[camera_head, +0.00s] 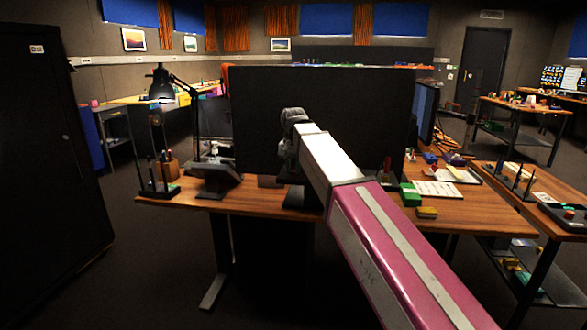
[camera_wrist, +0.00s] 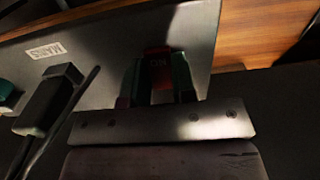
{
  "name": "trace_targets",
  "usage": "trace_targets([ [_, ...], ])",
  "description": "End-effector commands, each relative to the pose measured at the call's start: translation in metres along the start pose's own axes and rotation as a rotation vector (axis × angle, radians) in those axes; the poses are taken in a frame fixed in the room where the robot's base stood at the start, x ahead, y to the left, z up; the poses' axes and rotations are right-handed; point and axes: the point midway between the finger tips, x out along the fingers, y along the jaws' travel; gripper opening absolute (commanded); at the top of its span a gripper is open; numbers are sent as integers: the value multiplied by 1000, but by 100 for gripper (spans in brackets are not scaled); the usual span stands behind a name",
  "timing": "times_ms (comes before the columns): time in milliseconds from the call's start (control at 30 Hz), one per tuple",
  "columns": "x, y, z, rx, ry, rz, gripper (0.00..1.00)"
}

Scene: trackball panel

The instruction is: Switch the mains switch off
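The mains switch (camera_wrist: 160,68) is a red part with the lettering "ON" on a grey panel (camera_wrist: 110,45), seen in the wrist view. My gripper (camera_wrist: 158,78) is right at it, with one dark greenish finger on each side of the red part. The fingers stand apart; whether they touch the switch I cannot tell. The lower part of the switch is hidden behind the gripper. In the head view my arm reaches over the desk, and the switch cannot be made out there.
In the wrist view a black block (camera_wrist: 50,98) and a small white label (camera_wrist: 46,50) are left of the gripper. The wooden desk (camera_head: 460,205) holds a large dark screen (camera_head: 350,95), a lamp (camera_head: 161,85) at left and a green box (camera_head: 410,194) at right.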

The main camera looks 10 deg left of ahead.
Motion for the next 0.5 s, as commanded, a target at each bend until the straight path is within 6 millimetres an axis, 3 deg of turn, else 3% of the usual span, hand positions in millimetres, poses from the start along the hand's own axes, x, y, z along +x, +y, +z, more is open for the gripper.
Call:
trace_targets([
  [500, -1, 0, -2, 0, -100, -1, 2],
])
